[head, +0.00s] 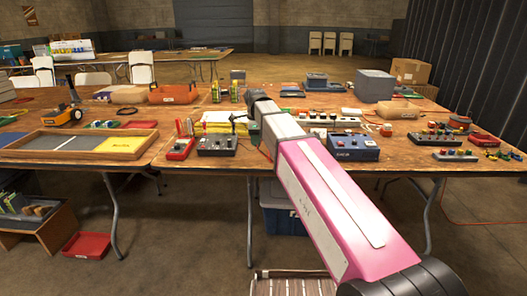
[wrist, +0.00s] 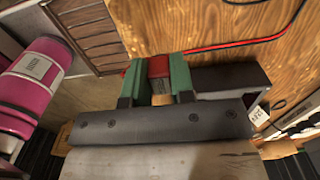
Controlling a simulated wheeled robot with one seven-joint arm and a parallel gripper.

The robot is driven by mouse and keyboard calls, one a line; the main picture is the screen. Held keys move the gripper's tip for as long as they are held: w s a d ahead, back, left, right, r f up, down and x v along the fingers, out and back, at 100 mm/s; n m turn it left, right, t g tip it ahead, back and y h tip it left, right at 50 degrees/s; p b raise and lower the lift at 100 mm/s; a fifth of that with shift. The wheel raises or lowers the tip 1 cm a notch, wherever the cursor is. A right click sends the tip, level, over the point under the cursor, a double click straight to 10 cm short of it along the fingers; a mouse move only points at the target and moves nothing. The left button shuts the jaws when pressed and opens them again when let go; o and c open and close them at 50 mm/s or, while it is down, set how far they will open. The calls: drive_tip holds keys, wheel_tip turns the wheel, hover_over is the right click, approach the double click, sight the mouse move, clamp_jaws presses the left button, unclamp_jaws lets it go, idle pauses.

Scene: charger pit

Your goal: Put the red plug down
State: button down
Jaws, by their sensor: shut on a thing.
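My gripper (wrist: 158,66) is shut, with the red plug (wrist: 158,70) pinched between its two green fingers in the wrist view. A red cable (wrist: 235,43) runs off to the right from near the plug, over bare wood. In the head view my gripper (head: 254,132) is at the end of my pink and grey arm, over the front middle of the wooden table (head: 220,170). The plug is hidden or too small to make out there. I cannot tell whether it touches the wood.
A black switch box (head: 217,146) and a red device (head: 180,149) stand left of my gripper. A blue box (head: 355,148) stands to its right, with a pale power strip (head: 330,119) behind. Bare wood shows along the table's front edge.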

sight(263, 157)
drive_tip(key=w+d+f, duration=0.3)
drive_tip(key=shift+w, duration=0.2)
drive_tip(key=shift+f, duration=1.85)
drive_tip(key=shift+f, duration=0.15)
drive_tip(key=c, duration=1)
unclamp_jaws()
wheel_tip(263, 157, up, 12)
drive_tip(key=shift+r, duration=0.2)
